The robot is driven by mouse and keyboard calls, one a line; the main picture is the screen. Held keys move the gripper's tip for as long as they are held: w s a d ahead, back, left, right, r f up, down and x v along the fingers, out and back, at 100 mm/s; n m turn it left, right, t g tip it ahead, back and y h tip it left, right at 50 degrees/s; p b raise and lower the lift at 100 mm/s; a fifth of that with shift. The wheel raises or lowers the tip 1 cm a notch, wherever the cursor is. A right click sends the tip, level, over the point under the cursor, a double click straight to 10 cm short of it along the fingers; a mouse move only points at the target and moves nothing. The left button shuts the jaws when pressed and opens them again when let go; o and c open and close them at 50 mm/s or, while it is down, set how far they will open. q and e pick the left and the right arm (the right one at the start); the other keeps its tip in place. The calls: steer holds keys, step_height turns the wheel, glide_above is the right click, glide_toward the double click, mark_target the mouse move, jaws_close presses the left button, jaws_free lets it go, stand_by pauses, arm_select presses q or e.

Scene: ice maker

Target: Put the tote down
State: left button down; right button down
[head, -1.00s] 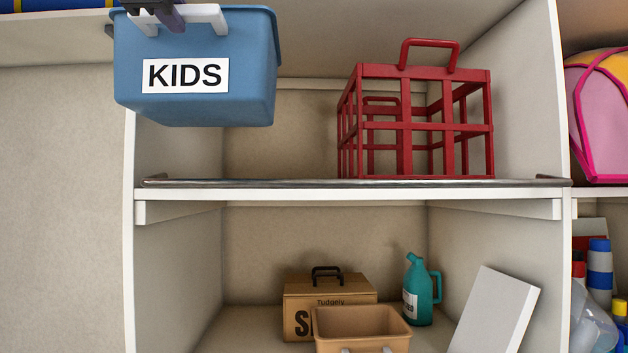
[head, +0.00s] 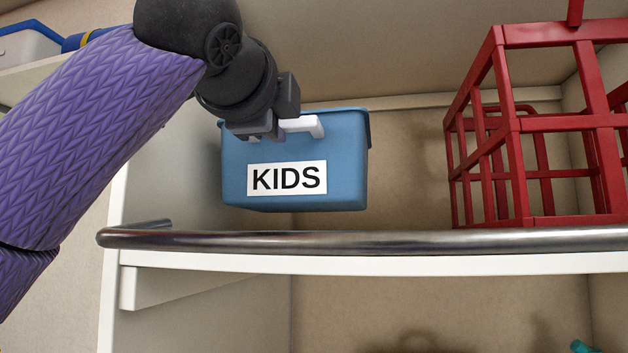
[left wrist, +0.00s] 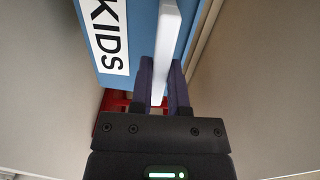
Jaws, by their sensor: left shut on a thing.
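The blue tote (head: 340,165) with a white KIDS label is in the head view, inside the upper shelf bay, left of the red crate. Its underside appears just above the level of the metal rail; whether it touches the shelf cannot be told. My left gripper (head: 276,128) is shut on the tote's white handle (head: 306,125) at the front. In the left wrist view the fingers (left wrist: 160,82) close on the white handle (left wrist: 166,45), with the blue tote (left wrist: 140,38) beyond. My right gripper is not in view.
A red open-frame crate (head: 545,125) stands on the same shelf to the right. A metal rail (head: 370,243) runs along the shelf's front edge. A side wall stands close left of the tote. Clear space lies between tote and crate.

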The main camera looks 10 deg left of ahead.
mark_target(288, 174)
arm_select(q)
step_height(288, 174, down, 5)
steer(key=shift+w+d+r, duration=0.1)
steer(key=shift+d+r, duration=0.05)
steer(key=shift+r, duration=0.05)
steer(key=shift+f, duration=0.2)
steer(key=shift+w, duration=0.1)
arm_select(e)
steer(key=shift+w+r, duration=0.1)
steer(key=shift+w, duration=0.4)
arm_select(q)
steer(key=shift+f, duration=0.15)
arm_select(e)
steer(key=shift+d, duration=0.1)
arm_select(q)
steer(key=c, duration=0.6)
jaws_free()
steer(key=s+b, duration=0.2)
steer(key=s, duration=0.1)
steer(key=shift+s+f, duration=0.1)
steer(key=shift+f, duration=0.1)
steer(key=s+b, duration=0.3)
steer(key=s, duration=0.6)
steer(key=shift+r+b, duration=0.3)
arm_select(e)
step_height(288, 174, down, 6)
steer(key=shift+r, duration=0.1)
